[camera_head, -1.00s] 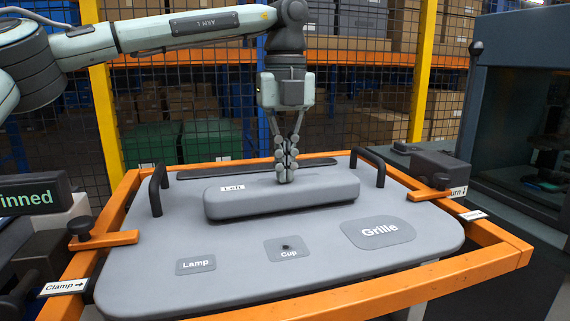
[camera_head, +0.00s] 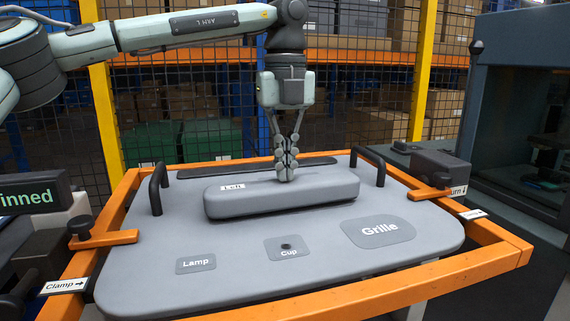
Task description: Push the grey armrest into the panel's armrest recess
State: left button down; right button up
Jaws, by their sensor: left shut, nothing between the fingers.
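The grey armrest (camera_head: 320,193) is a long rounded bar with a "Left" label at its left end. It lies across the upper middle of the grey panel (camera_head: 330,265). My left gripper (camera_head: 287,178) points straight down, shut and empty, with its fingertips at the armrest's top near the middle. They appear to touch it. The recess is not visible; the armrest covers whatever lies under it. I cannot tell how deep the armrest sits. My right gripper is not in view.
The panel rests in an orange frame (camera_head: 480,262) with clamps at left (camera_head: 103,238) and right (camera_head: 432,190). Two dark handles (camera_head: 158,190) (camera_head: 370,164) rise from the panel. Lamp, Cup and Grille patches lie in front. A mesh fence stands behind.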

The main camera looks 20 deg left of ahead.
pick_arm(q)
jog(key=shift+s+f+b, duration=0.1)
jog(key=shift+f+b, duration=0.4)
jog(key=shift+f, duration=0.3)
jog(key=shift+s+f, duration=0.1)
jog(key=shift+f, duration=0.35)
jog(key=shift+r, duration=0.1)
notch_tip(320, 180, up, 5)
jog(key=p, duration=0.3)
jog(key=shift+w+r, duration=0.2)
jog(key=shift+r, duration=1)
notch_tip(320, 180, up, 12)
